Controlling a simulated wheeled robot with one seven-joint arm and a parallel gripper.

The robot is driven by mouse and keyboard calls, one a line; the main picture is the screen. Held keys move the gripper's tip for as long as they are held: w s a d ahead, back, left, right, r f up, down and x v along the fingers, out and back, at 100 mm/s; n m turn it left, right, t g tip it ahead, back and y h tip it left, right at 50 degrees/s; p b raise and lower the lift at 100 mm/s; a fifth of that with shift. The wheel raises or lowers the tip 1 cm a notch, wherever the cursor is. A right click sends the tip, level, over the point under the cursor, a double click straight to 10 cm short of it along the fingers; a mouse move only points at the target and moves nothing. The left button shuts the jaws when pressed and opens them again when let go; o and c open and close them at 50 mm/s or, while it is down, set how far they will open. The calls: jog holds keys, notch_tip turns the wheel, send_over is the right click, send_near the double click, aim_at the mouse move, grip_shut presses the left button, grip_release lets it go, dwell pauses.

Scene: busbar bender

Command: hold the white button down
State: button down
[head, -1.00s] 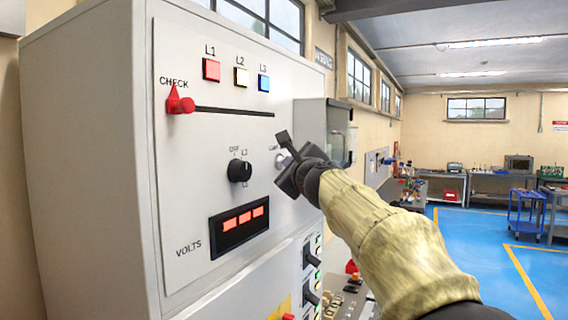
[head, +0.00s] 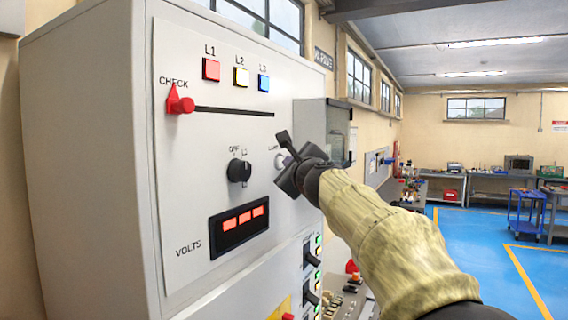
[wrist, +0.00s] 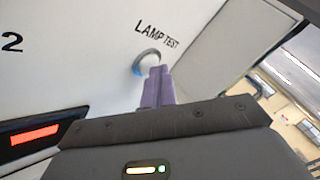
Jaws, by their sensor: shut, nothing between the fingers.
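The white button is the round one under the LAMP TEST label on the grey panel. In the wrist view its grey ring (wrist: 146,60) shows, with a blue glow at its lower left. In the head view the button's edge (head: 279,160) shows just beside my gripper (head: 288,162). The fingertips look to be at the button, but I cannot tell how far it is pressed in.
A clear-fronted box (head: 337,130) juts out just right of my gripper.

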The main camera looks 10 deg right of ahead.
dwell(0.7)
jog(key=shift+s+d+b, duration=0.3)
jog(key=shift+s+d, duration=0.2)
jog(key=shift+d, duration=0.15)
jog(key=shift+d, duration=0.1)
jog(key=s+d, duration=0.1)
jog(key=d, duration=0.1)
jog(key=s+d+b, duration=0.1)
jog(key=s+d, duration=0.1)
dwell(0.4)
jog(key=shift+w+a+f, duration=0.1)
dwell(0.4)
